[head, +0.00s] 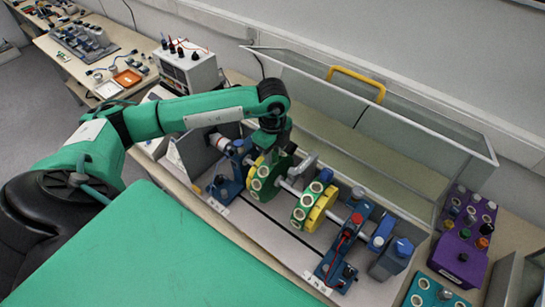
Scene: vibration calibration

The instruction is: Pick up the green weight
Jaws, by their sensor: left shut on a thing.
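My left arm reaches in from the left, and its dark gripper (271,143) points down over the bench rig, at the top edge of a left-hand disc pair. The gripper is shut at the green weight's upper part; the fingertips are mostly hidden, so the exact contact is unclear. A second pair on the same shaft has a green disc (300,212) in front and a yellow one (322,211) behind. My right gripper is out of view.
A clear cover with a yellow handle (357,82) stands open behind the rig. Blue shaft supports (226,182) flank the discs. A purple box with knobs (465,236) is at right, a white instrument (188,66) behind my arm. A side bench (100,60) is at upper left.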

